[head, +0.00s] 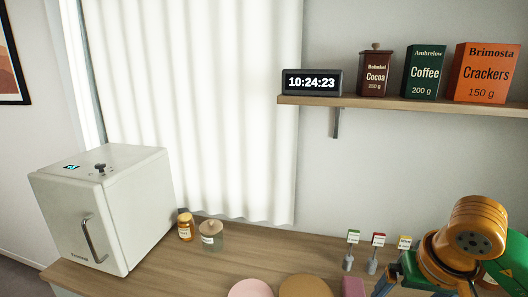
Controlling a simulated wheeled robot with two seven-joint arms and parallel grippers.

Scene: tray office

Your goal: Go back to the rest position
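Part of my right arm, an orange and green set of links, stands at the lower right of the head view and covers the right end of the counter. No fingertips of my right gripper show. My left arm and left gripper are out of view. I cannot see whether either gripper holds anything.
A wooden counter (222,264) carries a white box-shaped appliance (78,222), an amber jar (185,227), a glass jar (211,238) and small label stands (376,250). Pink and tan round things (305,286) are cut off below. A wall shelf (400,103) holds a clock (312,82) and containers.

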